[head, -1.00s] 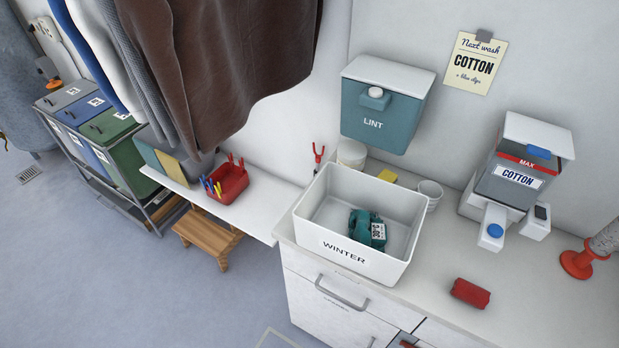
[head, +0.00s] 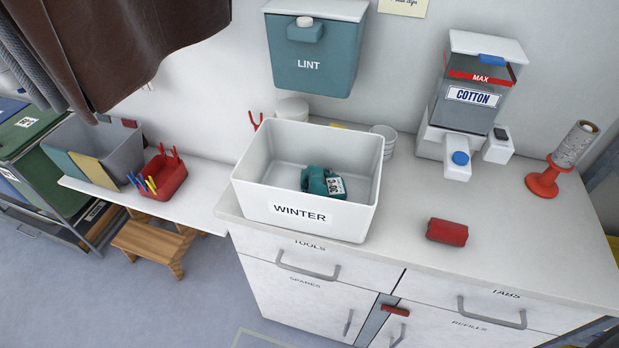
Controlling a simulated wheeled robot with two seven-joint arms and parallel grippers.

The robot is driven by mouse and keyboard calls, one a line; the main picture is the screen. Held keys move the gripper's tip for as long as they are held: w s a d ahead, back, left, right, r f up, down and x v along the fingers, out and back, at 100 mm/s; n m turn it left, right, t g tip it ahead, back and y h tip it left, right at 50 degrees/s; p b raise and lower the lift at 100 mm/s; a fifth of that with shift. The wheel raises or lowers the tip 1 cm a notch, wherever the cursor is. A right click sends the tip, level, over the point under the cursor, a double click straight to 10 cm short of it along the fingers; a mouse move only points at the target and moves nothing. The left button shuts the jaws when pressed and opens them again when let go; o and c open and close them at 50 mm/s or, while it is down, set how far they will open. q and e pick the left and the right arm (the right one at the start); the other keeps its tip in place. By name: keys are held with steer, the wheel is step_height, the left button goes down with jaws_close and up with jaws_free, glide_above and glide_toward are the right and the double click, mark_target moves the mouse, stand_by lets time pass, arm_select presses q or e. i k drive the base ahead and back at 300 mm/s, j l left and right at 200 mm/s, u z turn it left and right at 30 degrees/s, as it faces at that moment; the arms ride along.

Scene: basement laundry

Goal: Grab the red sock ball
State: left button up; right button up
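The red sock ball (head: 447,231) is a small dark-red roll lying on the white countertop (head: 520,235), near its front edge. It is to the right of the white WINTER bin (head: 355,219) and apart from it. Nothing covers it. Neither of my grippers shows in the head view.
The WINTER bin holds a teal item with a label (head: 322,183). Behind the sock ball stand the COTTON dispenser (head: 472,95) and a red-based roll holder (head: 542,183). The counter around the sock ball is clear. A red basket of clothespins (head: 163,180) sits on the lower shelf at left.

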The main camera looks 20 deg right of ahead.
mark_target(443, 231)
steer(key=z, duration=1.65)
steer(key=k+l+u, duration=0.1)
steer(key=l+u, duration=0.15)
steer(key=l, duration=0.15)
